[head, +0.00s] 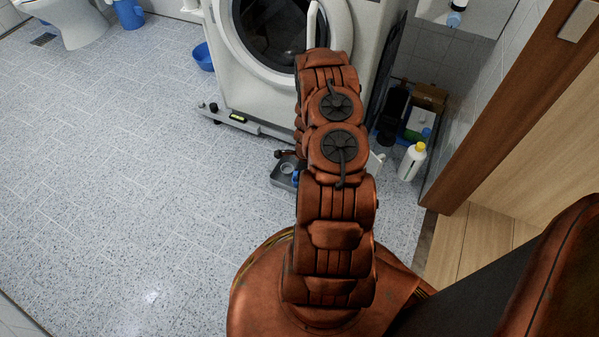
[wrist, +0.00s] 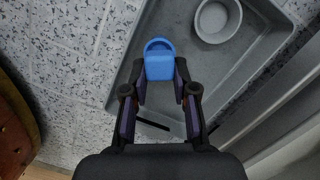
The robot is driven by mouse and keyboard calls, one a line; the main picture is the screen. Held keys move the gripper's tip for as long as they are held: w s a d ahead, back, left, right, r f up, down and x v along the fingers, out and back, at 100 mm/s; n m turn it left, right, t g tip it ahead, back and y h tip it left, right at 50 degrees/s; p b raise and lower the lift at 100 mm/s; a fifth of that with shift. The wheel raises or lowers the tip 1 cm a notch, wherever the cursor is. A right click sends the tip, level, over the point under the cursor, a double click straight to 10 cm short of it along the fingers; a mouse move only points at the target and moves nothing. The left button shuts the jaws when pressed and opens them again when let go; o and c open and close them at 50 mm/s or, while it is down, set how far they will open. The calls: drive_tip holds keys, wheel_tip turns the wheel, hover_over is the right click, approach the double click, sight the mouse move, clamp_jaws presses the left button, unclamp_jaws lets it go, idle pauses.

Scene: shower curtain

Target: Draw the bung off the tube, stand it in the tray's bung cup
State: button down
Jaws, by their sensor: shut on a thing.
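My gripper (wrist: 160,78) is shut on a blue bung (wrist: 159,64) with a loop-like top, in the wrist view. The bung is in front of the grey tray (wrist: 188,36); whether it touches anything below is hidden. The tray's round pale cup (wrist: 217,19) is up and to the right of the bung and looks empty. In the head view the tray (head: 278,184) lies on the floor left of my arm, with the cup (head: 287,168) in it. A bit of blue (head: 295,178) shows at my arm's edge. I cannot make out the tube in either view.
A washing machine (head: 243,85) stands behind the tray. A white bottle with a yellow cap (head: 412,162) stands to the right, near a wooden frame. A blue bowl (head: 203,57) is at the machine's left. The tiled floor at left is clear.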

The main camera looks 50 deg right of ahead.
drive_tip(key=shift+f, duration=0.9)
idle(0.3)
drive_tip(key=c, duration=0.8)
unclamp_jaws()
drive_tip(key=shift+s+d+r+p, duration=0.2)
drive_tip(key=shift+r+p, duration=0.4)
drive_tip(key=shift+r, duration=2.05)
drive_tip(key=shift+s+d+r+p, duration=0.25)
drive_tip(key=shift+r+p, duration=0.35)
drive_tip(key=shift+r, duration=2.05)
drive_tip(key=shift+s+d+r+p, duration=0.2)
drive_tip(key=shift+r+p, duration=0.4)
drive_tip(key=shift+r, duration=2.05)
